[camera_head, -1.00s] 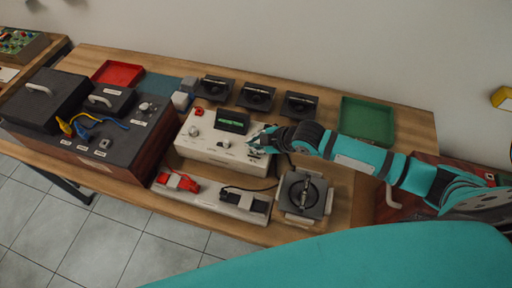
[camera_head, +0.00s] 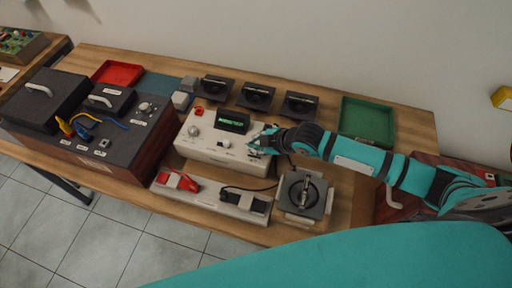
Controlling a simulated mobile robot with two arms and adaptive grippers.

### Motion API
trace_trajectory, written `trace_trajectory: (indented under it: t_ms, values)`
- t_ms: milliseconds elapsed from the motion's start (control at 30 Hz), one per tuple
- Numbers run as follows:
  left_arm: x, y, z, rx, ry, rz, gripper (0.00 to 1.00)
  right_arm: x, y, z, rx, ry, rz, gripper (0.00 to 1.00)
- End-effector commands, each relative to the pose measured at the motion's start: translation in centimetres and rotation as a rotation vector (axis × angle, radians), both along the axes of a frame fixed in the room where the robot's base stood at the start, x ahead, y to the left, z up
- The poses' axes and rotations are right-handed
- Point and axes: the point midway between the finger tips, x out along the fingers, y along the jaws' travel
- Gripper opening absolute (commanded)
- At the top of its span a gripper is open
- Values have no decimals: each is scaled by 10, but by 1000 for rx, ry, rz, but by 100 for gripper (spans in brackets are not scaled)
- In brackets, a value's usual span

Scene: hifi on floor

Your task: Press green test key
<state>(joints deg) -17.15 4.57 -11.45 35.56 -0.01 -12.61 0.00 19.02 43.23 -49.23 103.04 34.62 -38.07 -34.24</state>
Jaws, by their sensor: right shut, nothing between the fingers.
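A white test box (camera_head: 214,147) with a dark display (camera_head: 232,120) lit green, a red button (camera_head: 199,111) and a round knob (camera_head: 193,131) stands mid-table. My right gripper (camera_head: 254,150) is shut and empty at the right end of the box's top panel. I cannot tell whether its tips touch the panel. The green test key is not visible; the gripper covers that part of the panel. My left gripper is not in view.
Three black units (camera_head: 256,96) stand behind the box. A green tray (camera_head: 367,121) is at back right and a red tray (camera_head: 118,73) at back left. A dark fixture (camera_head: 304,194) and a white strip (camera_head: 212,197) with red and black parts lie in front. A dark console (camera_head: 95,137) stands left.

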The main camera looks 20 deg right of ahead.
Motion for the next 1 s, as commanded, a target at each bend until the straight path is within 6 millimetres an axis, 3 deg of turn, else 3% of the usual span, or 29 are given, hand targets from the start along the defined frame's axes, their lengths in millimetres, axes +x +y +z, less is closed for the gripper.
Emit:
trace_trajectory:
  t_ms: [1000]
  values:
    - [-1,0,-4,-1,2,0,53,0,1,-9,2,-1,1,0]
